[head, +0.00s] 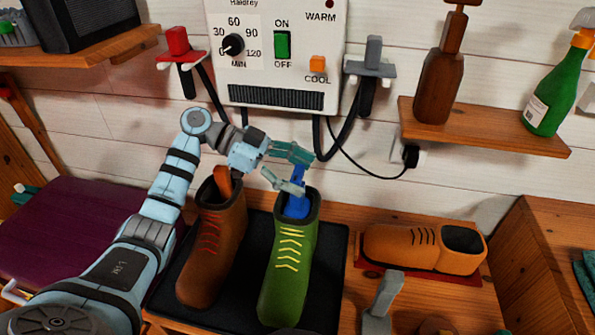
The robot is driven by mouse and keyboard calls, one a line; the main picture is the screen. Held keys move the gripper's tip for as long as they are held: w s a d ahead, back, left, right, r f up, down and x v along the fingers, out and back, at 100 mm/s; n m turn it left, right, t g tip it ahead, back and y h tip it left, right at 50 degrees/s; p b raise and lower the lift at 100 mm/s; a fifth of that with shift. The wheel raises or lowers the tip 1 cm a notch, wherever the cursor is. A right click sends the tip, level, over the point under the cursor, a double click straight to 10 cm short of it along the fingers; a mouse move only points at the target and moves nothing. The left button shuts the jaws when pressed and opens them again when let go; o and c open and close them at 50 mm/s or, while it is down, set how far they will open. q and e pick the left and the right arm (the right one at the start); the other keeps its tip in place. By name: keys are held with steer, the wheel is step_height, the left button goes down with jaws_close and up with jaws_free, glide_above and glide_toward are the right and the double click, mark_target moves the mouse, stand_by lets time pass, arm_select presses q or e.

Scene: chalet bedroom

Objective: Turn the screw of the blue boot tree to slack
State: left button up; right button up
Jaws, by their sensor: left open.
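The blue boot tree (297,206) stands in the opening of the green boot (288,262), with only its top part showing. Its screw is hard to make out, partly covered by my left gripper. My left gripper (304,175) comes in from the left just above the boot's opening. Its fingers are open, one higher and one lower, close to the top of the blue boot tree. I cannot tell whether they touch it. My right gripper is not in view.
A brown boot (212,250) with an orange insert stands left of the green one on a black tray (336,265). An orange shoe (400,247) lies to the right on a red mat. A white dryer box (275,55) hangs behind, its cables dangling near my gripper.

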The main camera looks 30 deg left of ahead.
arm_select(q)
steer(key=c, duration=1.2)
steer(key=shift+s+r+n+t+y+p, duration=0.1)
steer(key=shift+n+t+y+p, duration=0.4)
steer(key=shift+n+t+p, duration=0.6)
steer(key=n+t+y+p, duration=0.2)
steer(key=n+y+p, duration=0.2)
steer(key=p, duration=0.3)
steer(key=n+t+y+p, duration=0.3)
steer(key=n+y+p, duration=0.1)
steer(key=p, duration=0.3)
steer(key=n+t+y+p, duration=0.2)
steer(key=n+y+p, duration=0.1)
steer(key=p, duration=0.5)
steer(key=shift+d+r+n+t+y, duration=0.15)
steer(key=shift+r+n+t+y, duration=0.2)
steer(key=shift+n, duration=0.35)
steer(key=shift+f+n+y+p, duration=0.2)
steer(key=shift+n+y+p, duration=0.1)
steer(key=shift+n+y, duration=0.1)
steer(key=shift+f+n+y, duration=0.2)
steer(key=shift+n+y, duration=0.1)
steer(key=shift+y, duration=0.15)
